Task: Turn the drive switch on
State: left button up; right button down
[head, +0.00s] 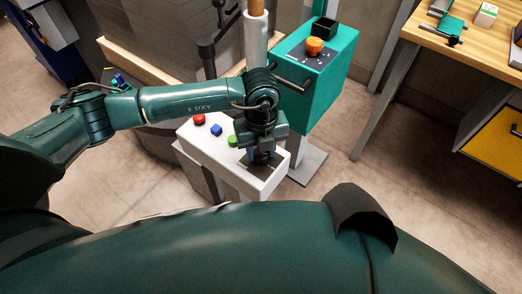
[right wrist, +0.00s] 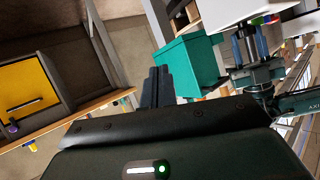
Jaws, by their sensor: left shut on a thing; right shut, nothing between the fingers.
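A white control box (head: 268,183) stands in the middle of the head view, with a red button (head: 199,119), a blue button (head: 216,130) and a green button (head: 233,141) on its top. My left gripper (head: 262,158) points down over a dark plate at the box's right end. It is shut on a small part there, which I take for the drive switch; the fingers hide it and its position. The same gripper shows at the upper right of the right wrist view (right wrist: 249,45). My right gripper (right wrist: 157,84) is shut and empty, away from the box.
A teal cabinet (head: 322,85) with an orange knob (head: 314,46) and a black open box (head: 324,27) stands just behind the white box. A wooden table (head: 468,45) with a yellow drawer (head: 500,145) is at the right. The floor between is clear.

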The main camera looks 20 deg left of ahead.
pick_arm(q)
jog(key=m+b, duration=0.1)
jog(key=m, duration=0.3)
jog(key=shift+b, duration=0.4)
jog(key=shift+m, duration=0.4)
pick_arm(e)
jog(key=shift+s+d+r+t, duration=0.2)
jog(key=shift+s+d+t, duration=0.15)
jog(key=shift+d, duration=0.25)
jog(key=shift+w+r, duration=0.1)
jog(key=shift+r, duration=0.2)
pick_arm(q)
jog(key=o, duration=1)
pick_arm(e)
jog(key=shift+f, duration=0.3)
pick_arm(q)
notch_tip(320, 180, up, 13)
pick_arm(e)
jog(key=shift+w+a+r, duration=0.1)
jog(key=shift+a, duration=0.1)
